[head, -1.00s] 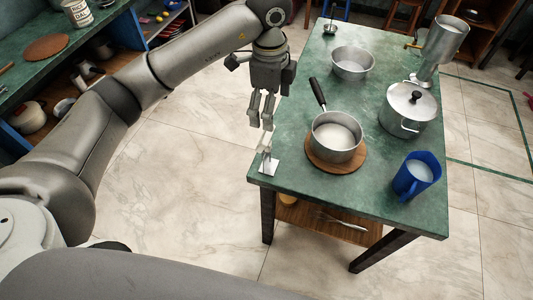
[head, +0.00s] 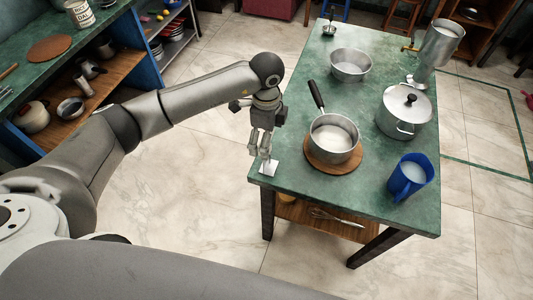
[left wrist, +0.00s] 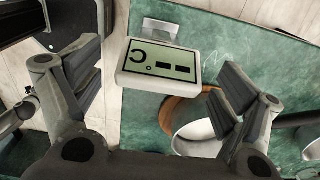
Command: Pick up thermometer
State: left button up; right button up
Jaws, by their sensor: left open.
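The thermometer is a small white box with a grey-green display (left wrist: 160,62), seen between my fingers in the left wrist view. A bright metal plate (left wrist: 167,30) shows just beyond it. In the head view this plate (head: 270,168) lies at the table's near left corner, and the thermometer is mostly hidden by my fingers. My left gripper (head: 260,154) is open above that corner, fingers pointing down. In the left wrist view its fingers (left wrist: 155,78) are spread on both sides of the thermometer, with no clear contact. My right gripper is not in view.
On the green table (head: 325,180), a saucepan (head: 334,139) sits on a round wooden board (head: 334,168). A blue jug (head: 409,176), a lidded pot (head: 404,112) and an open pan (head: 350,66) stand nearby. Shelves (head: 110,70) are at the left.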

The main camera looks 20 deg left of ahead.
pick_arm(q)
jog(key=c, duration=1.1)
jog(key=shift+r, duration=0.1)
jog(key=shift+r+b, duration=0.6)
jog(key=shift+b, duration=0.05)
jog(key=s+r, duration=1.4)
jog(key=r, duration=0.2)
jog(key=shift+d+r, duration=0.2)
jog(key=shift+r, duration=0.1)
jog(key=shift+w, duration=0.1)
